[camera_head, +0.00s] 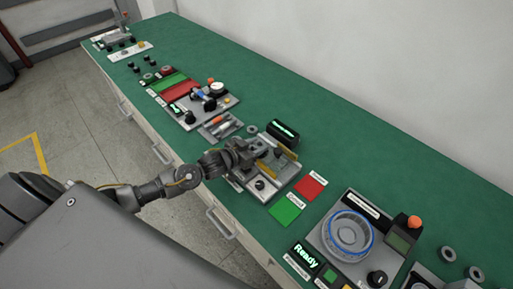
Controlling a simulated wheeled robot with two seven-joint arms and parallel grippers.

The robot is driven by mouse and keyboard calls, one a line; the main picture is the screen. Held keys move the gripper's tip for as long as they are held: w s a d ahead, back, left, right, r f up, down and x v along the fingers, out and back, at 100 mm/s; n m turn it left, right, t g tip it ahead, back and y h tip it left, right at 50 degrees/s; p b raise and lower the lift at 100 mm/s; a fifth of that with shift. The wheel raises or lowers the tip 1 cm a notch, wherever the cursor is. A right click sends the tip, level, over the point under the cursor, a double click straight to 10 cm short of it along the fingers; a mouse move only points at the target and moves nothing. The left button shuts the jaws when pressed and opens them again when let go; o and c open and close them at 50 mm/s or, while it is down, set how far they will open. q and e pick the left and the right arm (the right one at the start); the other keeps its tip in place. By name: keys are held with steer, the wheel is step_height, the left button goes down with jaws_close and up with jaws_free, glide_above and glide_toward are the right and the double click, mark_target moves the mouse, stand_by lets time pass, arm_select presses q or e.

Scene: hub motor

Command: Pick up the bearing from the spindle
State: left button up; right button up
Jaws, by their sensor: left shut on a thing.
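My left gripper (254,158) is over the grey fixture (283,178) in the middle of the bench, pointing right and down. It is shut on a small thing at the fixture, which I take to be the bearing. The fingers and the gripper body hide the bearing and the spindle, so I cannot tell whether the bearing is still around the spindle. My right gripper is not in view.
A black display box (282,133) stands just behind the gripper. A round blue-ringed device (348,233) stands at the right. Other stations stand at the far left. The bench's back strip is clear.

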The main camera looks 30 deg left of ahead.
arm_select(q)
steer(key=s+a+r+b, duration=0.1)
steer(key=s+r+b, duration=0.1)
steer(key=s+r, duration=0.9)
steer(key=v, duration=0.3)
steer(key=shift+s, duration=0.15)
